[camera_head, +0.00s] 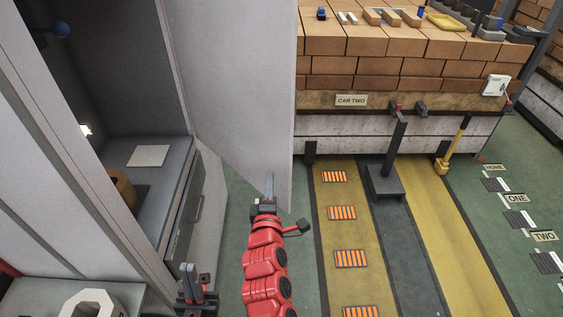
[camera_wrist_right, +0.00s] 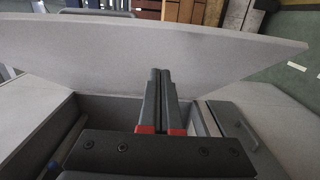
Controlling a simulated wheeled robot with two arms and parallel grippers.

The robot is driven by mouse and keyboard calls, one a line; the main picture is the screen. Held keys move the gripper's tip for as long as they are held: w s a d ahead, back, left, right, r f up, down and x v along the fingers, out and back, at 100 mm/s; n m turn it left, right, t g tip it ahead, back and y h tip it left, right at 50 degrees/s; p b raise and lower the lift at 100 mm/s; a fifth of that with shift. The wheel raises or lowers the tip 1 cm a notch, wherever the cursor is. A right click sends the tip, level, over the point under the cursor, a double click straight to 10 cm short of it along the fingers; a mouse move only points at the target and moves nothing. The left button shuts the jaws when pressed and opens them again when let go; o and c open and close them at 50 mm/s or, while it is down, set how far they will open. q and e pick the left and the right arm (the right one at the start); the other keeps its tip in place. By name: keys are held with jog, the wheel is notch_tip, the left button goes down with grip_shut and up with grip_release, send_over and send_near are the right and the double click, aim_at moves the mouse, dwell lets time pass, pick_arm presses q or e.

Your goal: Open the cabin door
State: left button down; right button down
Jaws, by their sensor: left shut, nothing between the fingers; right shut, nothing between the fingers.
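The cabin door (camera_head: 240,80) is a tall pale grey panel. It stands swung out from the cabin (camera_head: 150,60), and the cabin's interior shows at the left of the head view. My right gripper (camera_head: 269,180), on the red arm, is shut and empty at the door's lower part near its free edge. In the right wrist view, its two closed fingers (camera_wrist_right: 160,85) point at the broad grey door panel (camera_wrist_right: 150,45); whether they touch it I cannot tell. My left gripper (camera_head: 190,272) is shut and empty, low beside the cabin's front.
Inside the cabin is a grey counter (camera_head: 172,170) with a sheet on it. A brick-loaded cart (camera_head: 400,70) labelled CAR TWO stands behind right.

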aim_at(282, 156)
jog(key=w, duration=0.1)
jog(key=w+d+p, duration=0.1)
jog(key=w, duration=0.1)
jog(key=w+d+p, duration=0.1)
jog(key=shift+w+d+r, duration=0.15)
jog(key=shift+w, duration=0.25)
jog(key=shift+w+d+p, duration=0.25)
jog(key=shift+d+p, duration=0.1)
